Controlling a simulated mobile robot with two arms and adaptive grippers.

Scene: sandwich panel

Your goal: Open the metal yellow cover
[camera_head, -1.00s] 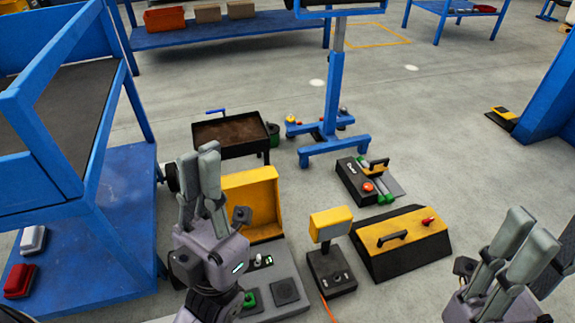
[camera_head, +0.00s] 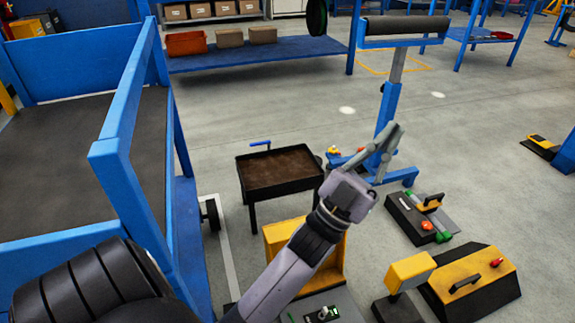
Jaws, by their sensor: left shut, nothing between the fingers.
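The yellow metal cover (camera_head: 328,268) stands upright at the rear of a grey control panel (camera_head: 338,300), its open side toward me. My left forearm crosses in front of it and hides its middle and much of the panel. My left gripper (camera_head: 391,138) is shut and empty. In the picture it is above and right of the cover, apart from it, overlapping the foot of a blue stand. My right gripper is out of view.
A blue bench (camera_head: 125,155) fills the left side. A black tray table (camera_head: 277,172) stands behind the cover. A yellow box on a black base (camera_head: 408,271), a black case with yellow top (camera_head: 470,280) and a small device (camera_head: 410,218) stand right.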

